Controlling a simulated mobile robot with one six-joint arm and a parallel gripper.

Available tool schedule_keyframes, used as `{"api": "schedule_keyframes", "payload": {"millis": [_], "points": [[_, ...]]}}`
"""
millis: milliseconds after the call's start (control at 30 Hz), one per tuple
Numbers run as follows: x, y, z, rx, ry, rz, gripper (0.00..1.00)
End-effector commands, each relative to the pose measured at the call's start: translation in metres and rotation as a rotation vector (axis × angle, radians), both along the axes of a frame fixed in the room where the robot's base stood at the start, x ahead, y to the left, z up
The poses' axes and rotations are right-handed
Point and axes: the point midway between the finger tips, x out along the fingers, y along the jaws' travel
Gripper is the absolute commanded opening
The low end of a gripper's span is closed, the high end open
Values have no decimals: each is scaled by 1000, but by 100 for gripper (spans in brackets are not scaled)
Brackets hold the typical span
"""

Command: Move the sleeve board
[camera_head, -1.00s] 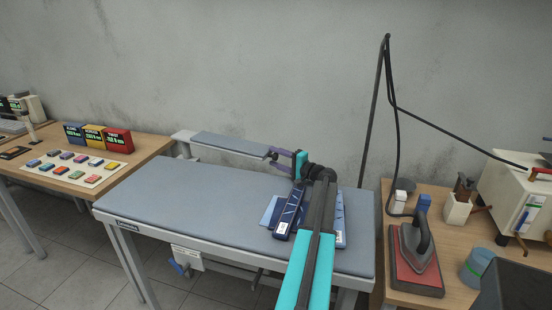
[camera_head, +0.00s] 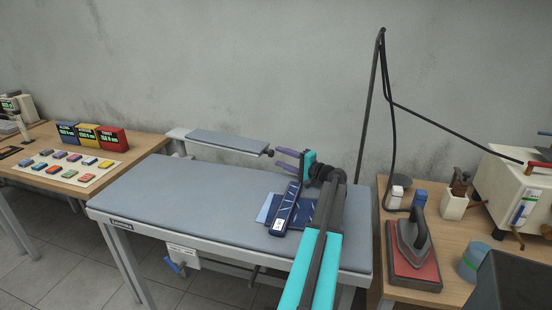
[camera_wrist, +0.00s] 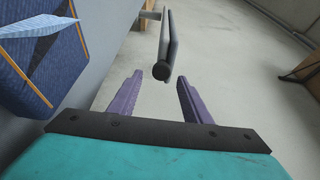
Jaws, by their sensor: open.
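The sleeve board (camera_head: 228,142) is a narrow grey padded board on an arm behind the ironing table. Its right end has a dark round knob (camera_head: 268,153). My gripper (camera_head: 277,160) is open and empty, with its purple fingers pointing left close to the knob. In the wrist view, the board (camera_wrist: 171,40) stretches away from me, with its knob (camera_wrist: 161,71) just beyond and between the two fingertips (camera_wrist: 159,80). The fingers appear apart from the knob.
The ironing table (camera_head: 170,200) carries folded blue patterned cloth (camera_head: 287,208) below my arm. A side table at right holds an iron (camera_head: 413,240) and a white box (camera_head: 510,185). A left table holds coloured boxes (camera_head: 90,134). A black cable pole (camera_head: 370,110) stands behind.

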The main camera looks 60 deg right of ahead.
Motion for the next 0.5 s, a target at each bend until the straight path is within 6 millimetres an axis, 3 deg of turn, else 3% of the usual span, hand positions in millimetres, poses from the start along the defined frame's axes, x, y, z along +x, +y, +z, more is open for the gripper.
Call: {"api": "schedule_keyframes", "payload": {"millis": [200, 500], "points": [[-18, 3, -1, 0, 0, 0, 44], [-20, 3, 0, 0, 0, -1, 44]]}}
